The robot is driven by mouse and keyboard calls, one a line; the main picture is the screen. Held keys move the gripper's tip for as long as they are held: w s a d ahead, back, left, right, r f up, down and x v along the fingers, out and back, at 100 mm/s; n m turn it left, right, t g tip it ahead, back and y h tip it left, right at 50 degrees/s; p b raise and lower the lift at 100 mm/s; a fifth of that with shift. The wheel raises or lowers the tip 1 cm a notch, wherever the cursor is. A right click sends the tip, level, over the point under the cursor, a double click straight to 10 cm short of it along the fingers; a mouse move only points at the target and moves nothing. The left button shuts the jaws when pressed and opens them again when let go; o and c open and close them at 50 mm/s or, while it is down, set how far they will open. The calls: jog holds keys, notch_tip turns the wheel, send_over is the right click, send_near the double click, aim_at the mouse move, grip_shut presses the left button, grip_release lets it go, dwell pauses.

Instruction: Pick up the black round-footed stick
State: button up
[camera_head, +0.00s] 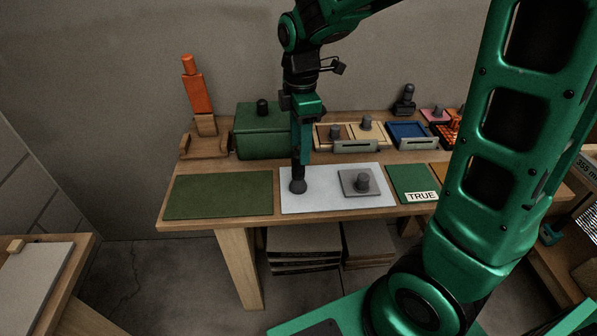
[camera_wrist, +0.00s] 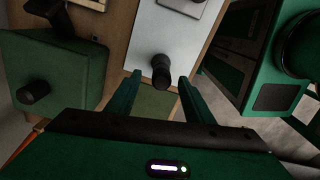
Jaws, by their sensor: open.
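The black round-footed stick (camera_head: 297,184) stands upright on the white mat (camera_head: 330,204) near its left edge. In the wrist view the stick (camera_wrist: 161,70) shows between the two green fingertips, with a visible gap on each side. My gripper (camera_wrist: 160,78) is open and points down at the stick. In the head view my gripper (camera_head: 301,158) is right over the stick, its fingers hiding the upper part. I cannot tell how far down the stick the fingers reach.
A grey plate with a knob (camera_head: 362,182) lies on the mat's right side. A green mat (camera_head: 220,195) lies to the left. A green box with a black knob (camera_head: 262,132), an orange stick on a wooden stand (camera_head: 197,92) and trays (camera_head: 408,134) stand behind.

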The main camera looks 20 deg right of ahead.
aim_at(299, 167)
jog(key=shift+s+a+f, duration=0.1)
jog(key=shift+f, duration=1.8)
jog(key=shift+s+a+f, duration=0.1)
jog(key=shift+f, duration=1.8)
grip_shut()
jog(key=shift+r, duration=0.1)
